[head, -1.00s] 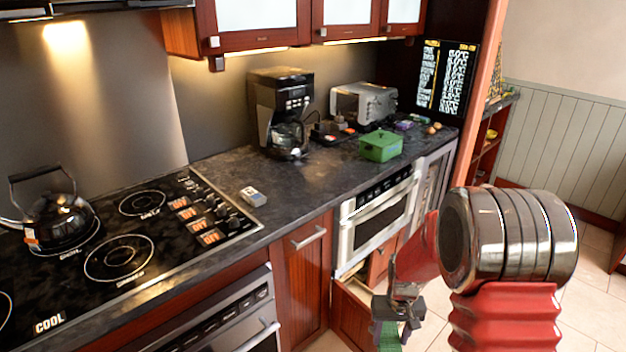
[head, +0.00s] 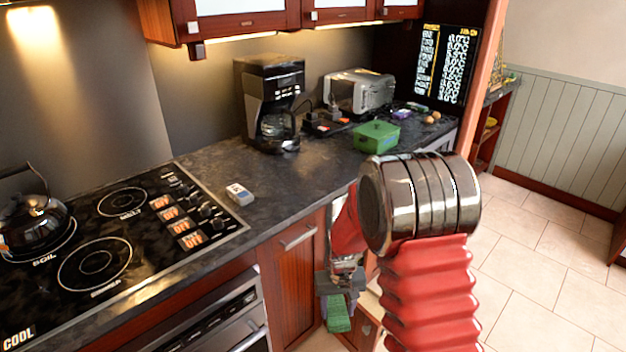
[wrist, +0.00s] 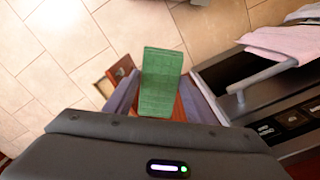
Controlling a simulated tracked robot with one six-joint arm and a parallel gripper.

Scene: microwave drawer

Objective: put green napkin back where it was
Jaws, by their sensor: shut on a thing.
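The green napkin (wrist: 162,78) is a flat, folded rectangle held between the two fingers of my gripper (wrist: 160,103). It sticks out past the fingertips in the wrist view. In the head view, the napkin (head: 339,318) hangs below my gripper (head: 338,290), in front of the lower cabinets. An open wooden drawer (head: 362,326) lies just right of and beyond the napkin, partly hidden by my arm. The drawer (wrist: 117,80) also shows left of the napkin in the wrist view. The inside of the drawer is mostly hidden.
The dark counter (head: 215,165) holds a coffee maker (head: 268,105), a toaster (head: 360,92) and a green box (head: 377,135). An oven handle (wrist: 262,77) with a pink cloth (wrist: 285,42) juts out at right in the wrist view. The tiled floor (head: 530,235) is clear at right.

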